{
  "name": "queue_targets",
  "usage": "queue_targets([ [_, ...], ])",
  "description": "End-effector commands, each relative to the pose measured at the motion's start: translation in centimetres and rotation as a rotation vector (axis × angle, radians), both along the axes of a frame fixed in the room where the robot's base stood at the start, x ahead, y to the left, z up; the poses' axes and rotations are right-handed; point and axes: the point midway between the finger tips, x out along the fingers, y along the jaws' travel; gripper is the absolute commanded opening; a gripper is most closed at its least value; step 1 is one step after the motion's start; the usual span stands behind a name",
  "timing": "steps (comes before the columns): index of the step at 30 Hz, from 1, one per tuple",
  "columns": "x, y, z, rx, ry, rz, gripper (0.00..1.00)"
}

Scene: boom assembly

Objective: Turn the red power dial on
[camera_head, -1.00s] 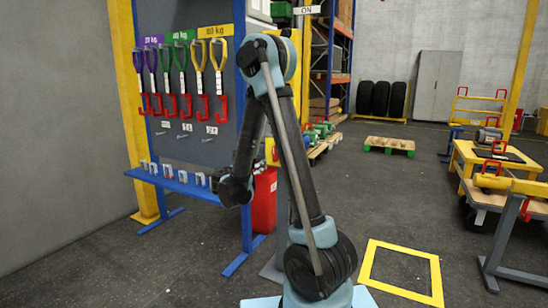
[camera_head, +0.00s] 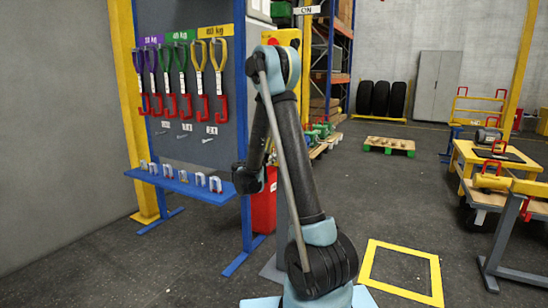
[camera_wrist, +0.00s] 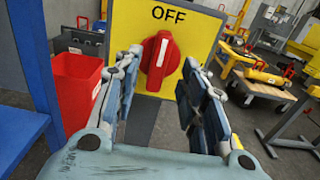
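The red power dial (camera_wrist: 156,60) is on a yellow panel (camera_wrist: 125,28) in the wrist view, below the black word OFF. Its raised handle stands nearly upright, with a white mark on it. My gripper (camera_wrist: 161,62) is open and empty, with one finger to the left of the dial and one to the right in the picture. The fingers appear in front of the panel; I cannot tell how far off the dial they are. In the head view the yellow panel (camera_head: 286,37) shows behind my arm, under a sign (camera_head: 307,10) reading ON.
A red bin (camera_wrist: 76,88) stands left of the panel, also seen in the head view (camera_head: 263,205). A blue rack (camera_head: 185,188) with hanging slings is to the left. A yellow floor frame (camera_head: 402,291) and carts (camera_head: 478,160) are to the right.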

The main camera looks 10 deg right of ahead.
Motion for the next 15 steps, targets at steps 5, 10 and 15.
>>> queue_targets([
  [5,2.2,-1.7,0.0,0.000,0.000,-0.002,0.38],
  [10,3.5,-2.5,0.0,0.000,0.000,-0.001,0.38],
  [15,3.9,-2.8,0.0,0.000,0.000,0.000,0.38],
])
